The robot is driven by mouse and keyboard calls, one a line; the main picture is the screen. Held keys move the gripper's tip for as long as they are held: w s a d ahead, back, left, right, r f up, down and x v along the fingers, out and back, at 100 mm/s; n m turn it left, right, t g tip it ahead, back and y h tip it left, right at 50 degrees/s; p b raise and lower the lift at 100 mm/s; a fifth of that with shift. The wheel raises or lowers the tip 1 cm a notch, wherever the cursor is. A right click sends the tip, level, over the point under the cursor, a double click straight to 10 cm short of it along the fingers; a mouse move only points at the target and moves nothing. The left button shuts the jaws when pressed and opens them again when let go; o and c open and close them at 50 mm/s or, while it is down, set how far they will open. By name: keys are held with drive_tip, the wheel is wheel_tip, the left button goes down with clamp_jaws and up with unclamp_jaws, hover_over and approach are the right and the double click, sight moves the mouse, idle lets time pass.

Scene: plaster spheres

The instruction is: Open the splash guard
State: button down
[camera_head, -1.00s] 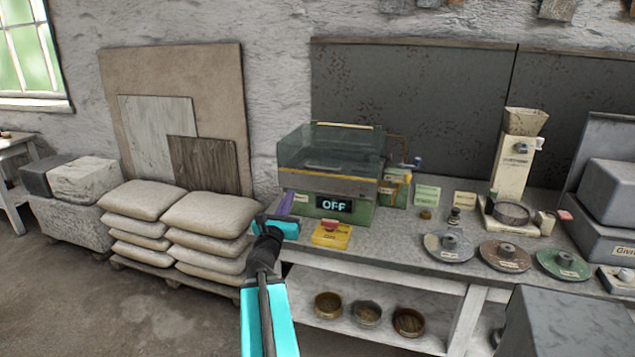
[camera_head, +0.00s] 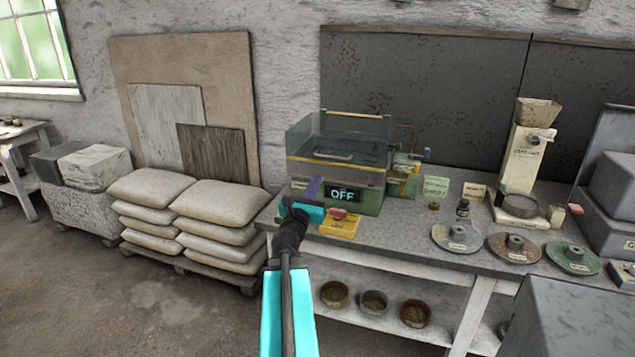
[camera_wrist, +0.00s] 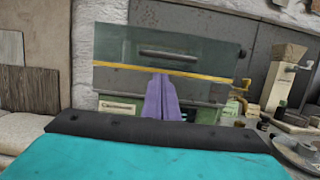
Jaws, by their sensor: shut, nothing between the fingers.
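The splash guard (camera_head: 303,142) is a clear, greenish box-like cover on top of a green machine (camera_head: 368,203) whose display reads OFF. A yellow strip (camera_head: 335,163) runs along its front, with a pale bar handle (camera_head: 333,156) just above. The wrist view shows the guard's panel (camera_wrist: 125,52) with a dark handle (camera_wrist: 172,54) and the yellow strip (camera_wrist: 130,66). My gripper (camera_head: 314,184) has its purple fingers together and empty, in front of the machine, left of the display. In the wrist view the fingertips (camera_wrist: 160,76) overlap the yellow strip; contact cannot be told.
A yellow block with a red top (camera_head: 340,224) sits on the bench (camera_head: 398,226) beside my gripper. Several labelled discs and a hopper device (camera_head: 524,150) stand to the right. Stacked sacks (camera_head: 215,207) are at the left. A grey box (camera_head: 560,325) stands front right.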

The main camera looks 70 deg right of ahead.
drive_tip(key=shift+p+x, duration=0.9)
drive_tip(key=shift+x, duration=3.45)
